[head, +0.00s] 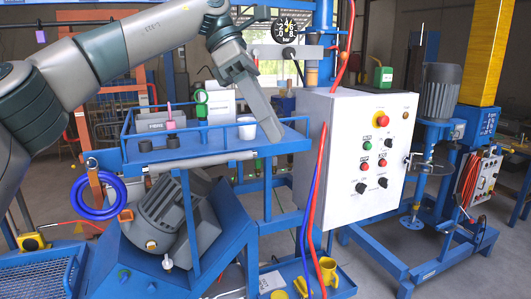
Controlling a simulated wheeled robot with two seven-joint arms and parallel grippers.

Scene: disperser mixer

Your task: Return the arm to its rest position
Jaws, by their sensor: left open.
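My left arm comes in from the left, arches over the blue-railed shelf and bends down at its right part. Its gripper (262,112) points down over the shelf (205,148), close to a white cup (246,128). The gripper is open and nothing shows between its fingers. I cannot tell from this angle whether a finger touches the cup or the shelf. My right gripper is not in view.
A white control box (345,150) with a red stop button (380,118) stands right of the shelf. Red and blue hoses (316,200) hang before it. A grey motor (165,212) sits below the shelf. A mixer stand (440,92) is at the right.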

